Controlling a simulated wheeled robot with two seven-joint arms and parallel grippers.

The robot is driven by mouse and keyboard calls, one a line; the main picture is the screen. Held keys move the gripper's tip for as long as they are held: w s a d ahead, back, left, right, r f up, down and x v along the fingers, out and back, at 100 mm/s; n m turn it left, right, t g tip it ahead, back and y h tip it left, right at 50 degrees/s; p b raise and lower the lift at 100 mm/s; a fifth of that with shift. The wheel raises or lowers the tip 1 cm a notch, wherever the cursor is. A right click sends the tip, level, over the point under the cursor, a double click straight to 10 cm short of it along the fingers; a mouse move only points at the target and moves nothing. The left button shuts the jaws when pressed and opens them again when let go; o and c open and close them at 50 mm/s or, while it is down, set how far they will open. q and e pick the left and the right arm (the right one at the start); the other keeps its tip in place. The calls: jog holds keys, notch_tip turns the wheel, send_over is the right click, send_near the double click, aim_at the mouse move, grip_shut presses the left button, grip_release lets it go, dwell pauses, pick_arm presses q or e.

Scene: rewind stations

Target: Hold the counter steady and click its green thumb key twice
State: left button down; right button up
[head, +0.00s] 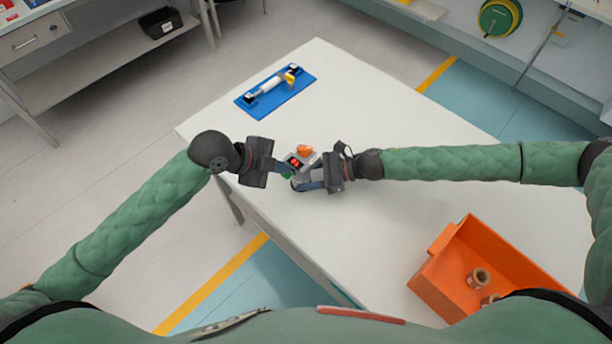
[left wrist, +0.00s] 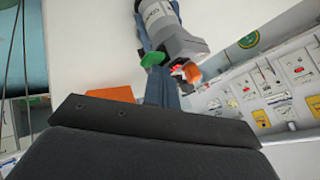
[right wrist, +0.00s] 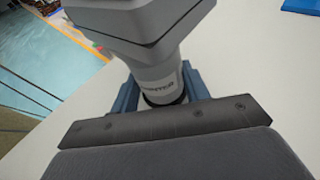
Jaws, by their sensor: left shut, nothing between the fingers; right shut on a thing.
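The grey counter (head: 300,162) is above the near part of the white table, with a red display, an orange knob (head: 305,150) and a green thumb key (head: 287,175). My right gripper (head: 306,186) is shut on it; in the right wrist view its blue fingers lie either side of the counter's lower body (right wrist: 160,82). My left gripper (head: 284,168) is shut and empty at the counter's left side. In the left wrist view its blue fingertips (left wrist: 162,82) are close to the green key (left wrist: 153,59); I cannot tell whether they touch.
A blue board (head: 262,104) with a white cylinder and a yellow part lies at the table's far left. An orange bin (head: 440,270) holding brown spools (head: 480,278) stands at the near right. The table's right middle is clear.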

dwell(0.3)
pick_arm(q)
jog(key=shift+r, duration=0.55)
jog(key=shift+r, duration=3)
pick_arm(e)
jog(key=o, duration=0.8)
jog(key=shift+o, duration=0.2)
